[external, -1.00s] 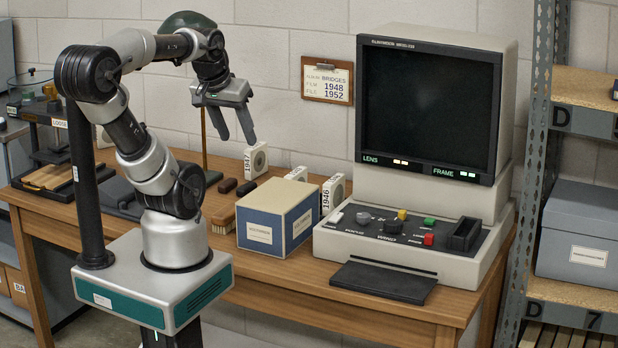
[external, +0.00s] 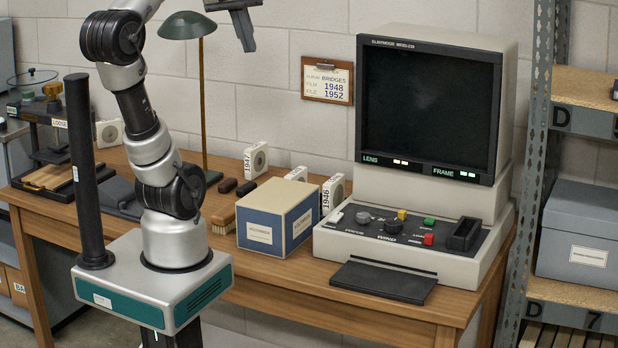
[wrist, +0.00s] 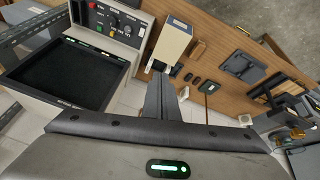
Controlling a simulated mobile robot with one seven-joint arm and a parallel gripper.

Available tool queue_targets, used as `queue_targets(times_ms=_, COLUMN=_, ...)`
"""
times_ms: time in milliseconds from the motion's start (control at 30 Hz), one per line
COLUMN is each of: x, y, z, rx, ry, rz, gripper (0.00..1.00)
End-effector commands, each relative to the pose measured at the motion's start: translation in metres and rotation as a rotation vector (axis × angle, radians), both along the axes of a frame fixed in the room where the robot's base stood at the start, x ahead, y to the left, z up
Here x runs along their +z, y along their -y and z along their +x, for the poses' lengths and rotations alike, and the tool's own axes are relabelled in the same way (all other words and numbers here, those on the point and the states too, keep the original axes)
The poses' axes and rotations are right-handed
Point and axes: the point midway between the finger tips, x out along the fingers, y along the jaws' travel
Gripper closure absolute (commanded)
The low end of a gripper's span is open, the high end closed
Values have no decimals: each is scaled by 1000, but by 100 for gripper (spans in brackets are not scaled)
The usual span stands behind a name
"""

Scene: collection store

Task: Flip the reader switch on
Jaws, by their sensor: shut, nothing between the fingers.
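The film reader (external: 500,80) stands on the wooden desk with a dark screen (external: 428,105). Its control panel (external: 400,238) has a small white switch (external: 336,217) at the left end, beside grey and black knobs, and yellow, green and red buttons. I cannot tell the switch's position. In the wrist view the reader's screen (wrist: 66,72) and panel (wrist: 118,22) are at the upper left, rotated. My gripper (external: 247,46) is shut and empty, high above the desk, left of the reader and apart from it. Its fingers (wrist: 160,98) also show in the wrist view.
A blue and cream box (external: 278,218) stands left of the panel, with white film boxes (external: 333,194) behind it. A green lamp (external: 188,25) is beside my arm. A black pad (external: 384,281) lies before the reader. A metal shelf (external: 545,150) stands right.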

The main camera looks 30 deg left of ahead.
Motion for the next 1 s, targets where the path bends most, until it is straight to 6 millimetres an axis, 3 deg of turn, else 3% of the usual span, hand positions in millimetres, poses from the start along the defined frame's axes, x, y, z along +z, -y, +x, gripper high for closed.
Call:
queue_targets(times_ms=33, x=5, y=6, z=18, rx=72, ry=-28, rz=-41, gripper=100)
queue_targets(times_ms=167, x=13, y=22, z=60, rx=307, ry=-97, rz=-145, gripper=100)
queue_targets(times_ms=300, x=13, y=45, z=106, rx=581, ry=-170, rz=-233, gripper=100)
queue_targets(times_ms=400, x=10, y=60, z=130, rx=740, ry=-202, rz=-271, gripper=100)
queue_targets(times_ms=600, x=0, y=83, z=161, rx=960, ry=-238, rz=-311, gripper=100)
queue_targets(times_ms=1000, x=-24, y=122, z=199, rx=1267, ry=-266, rz=-342, gripper=100)
